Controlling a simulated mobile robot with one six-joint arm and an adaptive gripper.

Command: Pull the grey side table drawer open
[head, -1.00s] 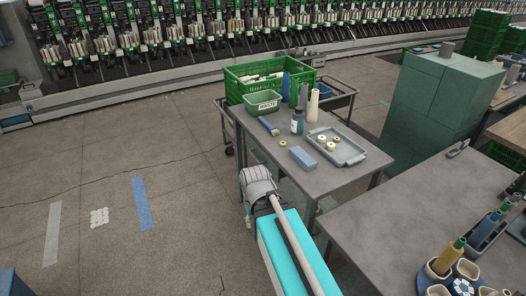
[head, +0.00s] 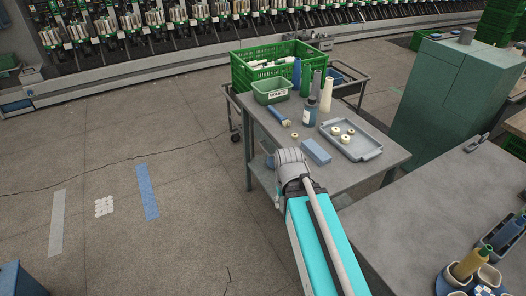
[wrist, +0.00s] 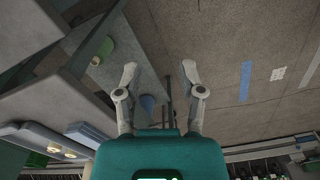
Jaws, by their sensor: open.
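The grey side table (head: 372,178) stands in the middle of the head view, with a lower shelf (head: 262,180) under its top. My arm covers part of its near side, and I cannot make out a drawer front or handle in the head view. In the wrist view, a grey box-like part of the table (wrist: 35,65) lies left of my gripper (wrist: 160,70); I cannot tell whether it is the drawer. My gripper is open, its two fingers apart with nothing between them. In the head view its fingertips are hidden behind my arm.
A larger grey table (head: 430,215) is at right. Open floor (head: 190,220) lies left.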

